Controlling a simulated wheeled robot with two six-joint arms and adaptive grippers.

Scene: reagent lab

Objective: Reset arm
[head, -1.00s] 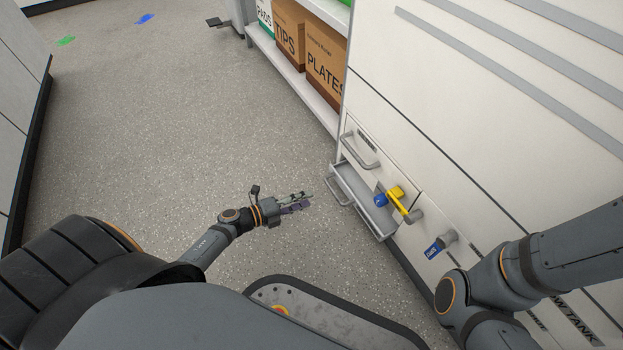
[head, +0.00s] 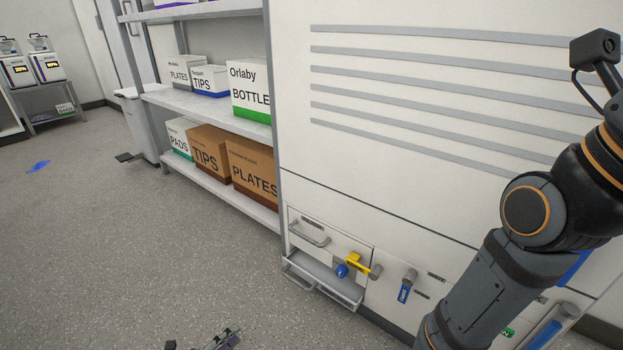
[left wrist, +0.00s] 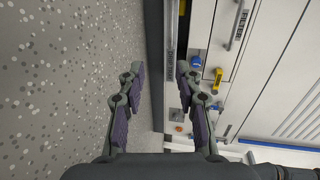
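My left gripper (head: 222,341) shows at the bottom edge of the head view, mostly cut off, above the grey floor. In the left wrist view, its two purple-padded fingers (left wrist: 160,85) are spread apart with nothing between them. My right arm (head: 485,290) rises along the right side of the head view, bent at a joint. Its upper part reaches the right edge, and its gripper fingers are not visible.
A white cabinet front has a pulled-out shallow drawer (head: 325,281), a yellow valve handle (head: 358,263) and a blue-tagged valve (head: 405,287). A shelf (head: 205,104) with labelled boxes stands left of it. The speckled floor (head: 110,240) at left is mostly clear.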

